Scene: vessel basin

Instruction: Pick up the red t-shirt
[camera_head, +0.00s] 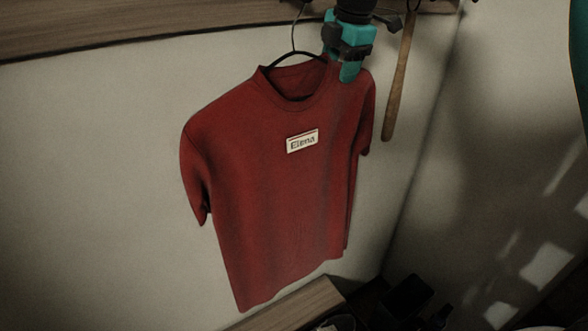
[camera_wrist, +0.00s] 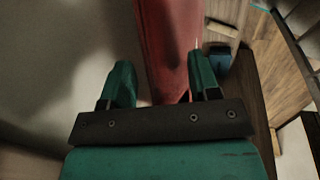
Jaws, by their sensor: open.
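The red t-shirt (camera_head: 275,195) hangs on a dark hanger against the pale wall in the head view, with a white label reading "Elena" on its chest. My gripper (camera_head: 349,74) is at the shirt's right shoulder, beside the collar. In the wrist view, the two teal fingers of my gripper (camera_wrist: 161,70) are apart, and the red t-shirt (camera_wrist: 168,45) shows as a narrow strip between and beyond them. I cannot tell whether the fingers touch the cloth.
A wooden rail (camera_head: 150,27) runs along the wall above the shirt. A long wooden stick (camera_head: 399,88) hangs to the right of the gripper. A wooden ledge (camera_head: 295,306) and dark objects (camera_head: 410,298) lie below. The wall left of the shirt is clear.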

